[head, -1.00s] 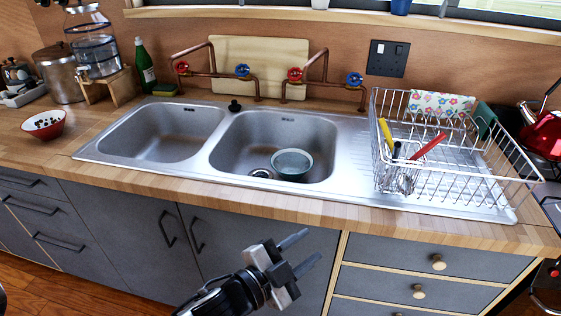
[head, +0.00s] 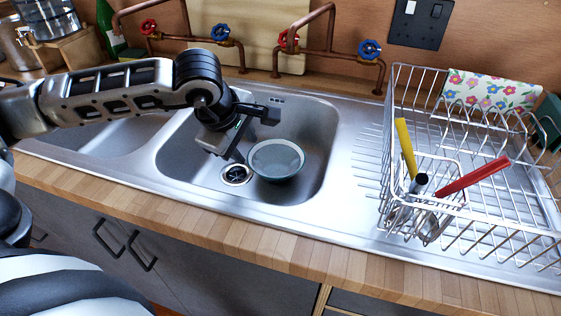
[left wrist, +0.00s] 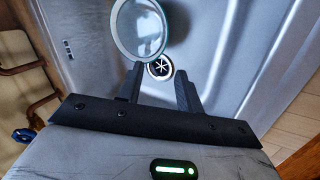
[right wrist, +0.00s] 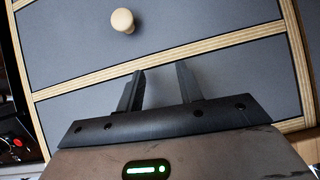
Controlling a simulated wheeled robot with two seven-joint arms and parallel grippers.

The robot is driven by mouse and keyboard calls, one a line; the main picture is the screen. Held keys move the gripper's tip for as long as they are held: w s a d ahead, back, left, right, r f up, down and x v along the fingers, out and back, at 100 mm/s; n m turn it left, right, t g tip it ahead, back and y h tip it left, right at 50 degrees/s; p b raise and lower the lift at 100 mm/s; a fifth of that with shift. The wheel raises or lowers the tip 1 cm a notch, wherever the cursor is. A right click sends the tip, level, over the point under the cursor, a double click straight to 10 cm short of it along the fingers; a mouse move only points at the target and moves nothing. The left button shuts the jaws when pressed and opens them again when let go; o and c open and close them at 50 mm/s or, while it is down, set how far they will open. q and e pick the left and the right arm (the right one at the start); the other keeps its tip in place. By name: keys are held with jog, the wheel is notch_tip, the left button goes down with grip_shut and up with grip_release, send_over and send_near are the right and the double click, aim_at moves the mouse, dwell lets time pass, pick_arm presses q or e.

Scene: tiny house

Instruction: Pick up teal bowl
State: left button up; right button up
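The teal bowl (head: 276,160) sits in the right basin of the sink (head: 320,150), just right of the drain (head: 236,174). It is upright and looks empty. My left gripper (head: 252,138) reaches down into the basin beside the bowl's left side, apart from it. In the left wrist view the bowl (left wrist: 140,28) lies beyond the open fingertips (left wrist: 160,70), slightly left, with the drain (left wrist: 160,67) between them. My right gripper (right wrist: 160,70) is open and empty in front of grey drawers, seen only in the right wrist view.
A wire dish rack (head: 470,165) with a yellow-handled and a red-handled utensil stands right of the basin. Copper pipes with red and blue taps (head: 369,49) run behind the sink. The wooden counter edge (head: 250,240) is in front.

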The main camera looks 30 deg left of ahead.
aim_at(265, 177)
pick_arm(q)
jog(key=x, duration=1)
jog(key=shift+d+f, duration=0.1)
jog(key=shift+d+p+x, duration=0.15)
jog(key=shift+p+x, duration=0.2)
jog(key=shift+x, duration=1.1)
jog(key=shift+d+p+x, duration=0.15)
jog(key=shift+p+x, duration=0.15)
jog(key=shift+x, duration=1.1)
jog(key=shift+s+f, duration=0.1)
jog(key=shift+s, duration=0.05)
grip_shut()
jog(key=shift+s, duration=0.1)
